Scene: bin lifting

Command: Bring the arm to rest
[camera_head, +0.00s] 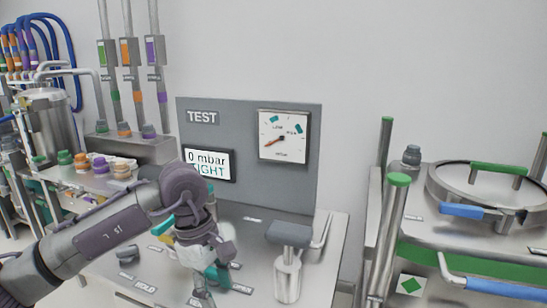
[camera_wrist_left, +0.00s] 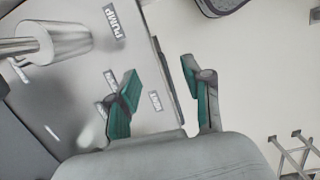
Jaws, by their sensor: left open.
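My left arm comes in from the left in the head view, dark grey and purple. Its gripper (camera_head: 213,278) points down over the front of the steel test bench (camera_head: 262,222), partly hidden by its own wrist. In the left wrist view the two green-padded fingers of the gripper (camera_wrist_left: 162,84) stand wide apart with nothing between them. The bench surface with its labels shows behind them. I cannot tell whether the fingers touch the bench. My right gripper is in neither view.
A grey-topped pump handle (camera_head: 289,235) stands on the bench right of my gripper. Behind are a grey panel with a dial gauge (camera_head: 283,136) and a display (camera_head: 208,163) reading 0 mbar. A round-lidded steel vessel (camera_head: 490,190) stands at right. Shelf fittings (camera_head: 100,166) are at left.

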